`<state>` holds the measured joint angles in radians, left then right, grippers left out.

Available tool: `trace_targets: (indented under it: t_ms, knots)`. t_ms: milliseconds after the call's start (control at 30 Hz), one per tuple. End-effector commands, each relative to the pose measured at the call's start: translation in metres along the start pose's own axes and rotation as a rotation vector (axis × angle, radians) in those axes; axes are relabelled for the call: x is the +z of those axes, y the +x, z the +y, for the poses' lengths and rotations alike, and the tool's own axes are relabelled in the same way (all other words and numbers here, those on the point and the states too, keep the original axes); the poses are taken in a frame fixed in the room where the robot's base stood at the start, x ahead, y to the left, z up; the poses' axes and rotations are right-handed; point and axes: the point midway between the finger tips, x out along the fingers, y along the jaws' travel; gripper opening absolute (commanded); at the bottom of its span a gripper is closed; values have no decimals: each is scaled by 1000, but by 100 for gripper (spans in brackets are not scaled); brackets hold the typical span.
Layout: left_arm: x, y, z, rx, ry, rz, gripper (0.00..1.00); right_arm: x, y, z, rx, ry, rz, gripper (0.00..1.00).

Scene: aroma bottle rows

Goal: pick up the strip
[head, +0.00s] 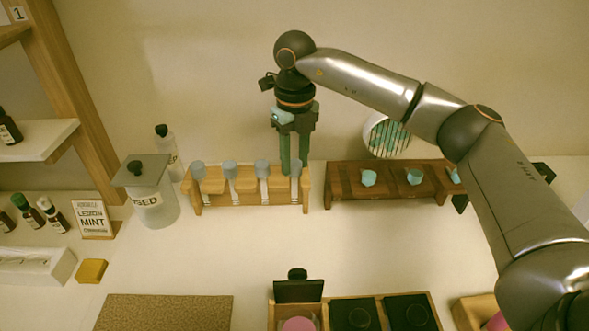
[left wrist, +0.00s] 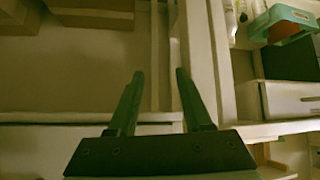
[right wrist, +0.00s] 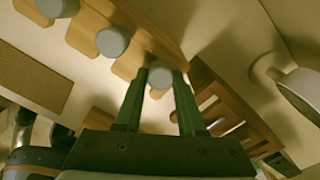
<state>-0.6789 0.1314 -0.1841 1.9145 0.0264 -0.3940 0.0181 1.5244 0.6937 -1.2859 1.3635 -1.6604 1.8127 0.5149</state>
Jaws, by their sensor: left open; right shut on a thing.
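Several strips with grey round tops and pale narrow stems stand in a row in the light wooden rack (head: 250,197) in the head view. My right gripper (head: 294,168) points down at the rack's right end. It is shut on the rightmost strip (right wrist: 160,77), whose grey top shows between the fingertips in the right wrist view. My left gripper (left wrist: 156,75) is open and empty in the left wrist view, and is outside the head view.
A dark wooden rack (head: 395,194) with several teal pieces stands just right of the light rack. A lidded jar (head: 152,204) stands to the left, near a white bottle (head: 170,155). A brown mat (head: 165,312) lies at the front. The middle table area is clear.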

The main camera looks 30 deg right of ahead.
Motion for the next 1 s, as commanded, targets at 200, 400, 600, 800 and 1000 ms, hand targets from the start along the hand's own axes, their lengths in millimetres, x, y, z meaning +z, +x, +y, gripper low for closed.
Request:
trace_targets:
  t_ms: [200, 400, 600, 800, 1000]
  knots:
    - [0, 0, 0, 0, 0, 1, 50, 0, 0, 0, 0, 0, -1, 3]
    - [0, 0, 0, 0, 0, 1, 50, 0, -4, 0, 0, 0, -2, 3]
    - [0, 1, 0, 0, 0, 1, 50, 1, -22, 1, 1, -1, -3, 3]
    - [4, 4, 0, 0, 0, 1, 50, -13, -51, 10, -1, -5, -5, 3]
    - [5, 5, 0, 0, 0, 0, 50, -36, -85, 24, -2, -3, -5, 3]
